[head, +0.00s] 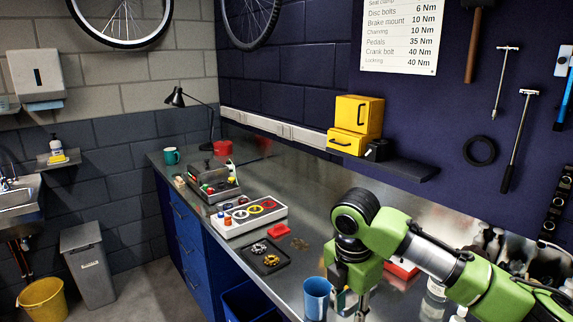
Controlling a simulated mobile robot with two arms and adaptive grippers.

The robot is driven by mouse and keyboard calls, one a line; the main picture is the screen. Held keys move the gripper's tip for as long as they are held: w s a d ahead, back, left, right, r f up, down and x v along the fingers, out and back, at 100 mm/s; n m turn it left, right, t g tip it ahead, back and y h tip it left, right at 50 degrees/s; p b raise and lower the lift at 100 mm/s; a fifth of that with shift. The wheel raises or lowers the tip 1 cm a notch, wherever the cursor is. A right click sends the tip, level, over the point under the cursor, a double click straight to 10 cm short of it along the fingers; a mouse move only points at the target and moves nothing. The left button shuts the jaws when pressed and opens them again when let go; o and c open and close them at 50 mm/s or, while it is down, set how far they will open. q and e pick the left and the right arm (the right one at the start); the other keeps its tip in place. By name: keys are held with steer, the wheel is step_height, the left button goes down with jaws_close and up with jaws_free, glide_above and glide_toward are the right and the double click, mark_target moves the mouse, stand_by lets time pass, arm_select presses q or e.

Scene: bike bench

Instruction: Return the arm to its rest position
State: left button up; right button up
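My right arm, green with a black joint, reaches in from the right over the steel bench (185,152). Its gripper (352,303) points down at the bottom edge of the picture, just right of a blue cup (316,297). The fingers are partly cut off by the frame, so I cannot tell whether they are open, shut or holding something. I cannot tell whether the gripper touches the cup. My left gripper is not in view.
A white tray (248,222) with coloured rings, a black tray (264,262) with metal parts and a red piece (279,231) lie left of my arm. White bottles (432,302) and a red item (402,269) are close to it. A black shelf (405,168) juts from the wall.

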steer(key=a+f, duration=0.1)
steer(key=s+a+f, duration=0.1)
steer(key=f, duration=0.1)
steer(key=s+a+f+m+y, duration=0.4)
steer(key=s+a+f+m, duration=0.4)
steer(key=s+f, duration=0.4)
steer(key=s+d+f+m+t+h, duration=0.1)
steer(key=s+d+f+m+h, duration=0.15)
steer(key=s+d+m, duration=0.6)
steer(key=s+d+f+m+t+h, duration=0.1)
steer(key=s+d+f+m, duration=0.3)
steer(key=s+d+m, duration=0.4)
step_height(320, 180, down, 27)
steer(key=s+n+g, duration=0.1)
steer(key=s+n, duration=0.1)
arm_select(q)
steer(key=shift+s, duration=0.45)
arm_select(e)
steer(key=s+d+f, duration=0.2)
steer(key=s+f, duration=0.5)
steer(key=s, duration=0.1)
steer(key=s+d+f+g, duration=0.1)
steer(key=s+f, duration=0.7)
steer(key=shift+s+d, duration=0.3)
steer(key=shift+d, duration=0.1)
